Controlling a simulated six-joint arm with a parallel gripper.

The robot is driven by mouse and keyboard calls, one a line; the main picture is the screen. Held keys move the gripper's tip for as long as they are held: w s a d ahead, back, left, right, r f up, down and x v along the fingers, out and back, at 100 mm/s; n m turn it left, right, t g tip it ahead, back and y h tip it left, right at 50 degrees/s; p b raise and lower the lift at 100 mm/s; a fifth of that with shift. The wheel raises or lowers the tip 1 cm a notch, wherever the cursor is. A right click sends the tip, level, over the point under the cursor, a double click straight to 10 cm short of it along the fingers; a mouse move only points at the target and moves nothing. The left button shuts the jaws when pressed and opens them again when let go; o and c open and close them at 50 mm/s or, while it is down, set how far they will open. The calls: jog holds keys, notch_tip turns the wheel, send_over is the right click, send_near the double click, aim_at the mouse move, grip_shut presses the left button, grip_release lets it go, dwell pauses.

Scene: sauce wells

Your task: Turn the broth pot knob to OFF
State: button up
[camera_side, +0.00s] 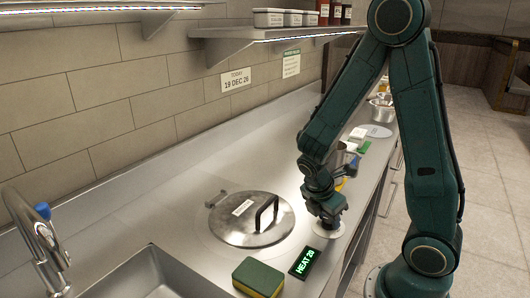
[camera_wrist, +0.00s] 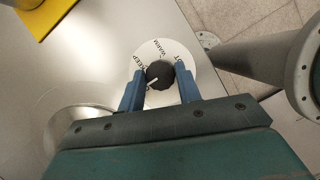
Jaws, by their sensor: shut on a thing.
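The broth pot knob (camera_wrist: 159,74) is black with a white pointer line. It sits on a round white dial (camera_wrist: 182,56), which also shows under my gripper in the side view (camera_side: 327,231). Printed words including KEEP and WARM are readable on the dial; others are partly hidden. The pointer line aims to the lower left in the wrist view. My gripper (camera_wrist: 159,82) is shut on the knob, with one blue finger on each side. A lidded pot (camera_side: 250,219) is set in the counter left of the dial. A black display (camera_side: 305,263) reads HEAT 20 in green.
A yellow and green sponge (camera_side: 258,279) lies near the display, beside the sink (camera_side: 150,277). A metal container (camera_side: 343,157) stands behind my gripper. A yellow flat thing (camera_wrist: 45,14) shows in the wrist view. The counter's front edge is close to the dial.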

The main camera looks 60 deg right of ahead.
jog(key=shift+a, duration=0.1)
jog(key=o, duration=1)
jog(key=shift+c, duration=0.2)
jog(key=shift+r, duration=0.1)
jog(key=v, duration=1.3)
jog(key=shift+r, duration=0.25)
jog(key=shift+w+a, duration=0.1)
jog(key=s+a+r+m+t+y, duration=0.4)
jog(key=s+a+r+m+t, duration=0.2)
jog(key=m, duration=0.7)
jog(key=shift+s+a+r+m+t, duration=0.3)
jog(key=shift+a+r+t, duration=0.25)
jog(key=shift+r, duration=0.35)
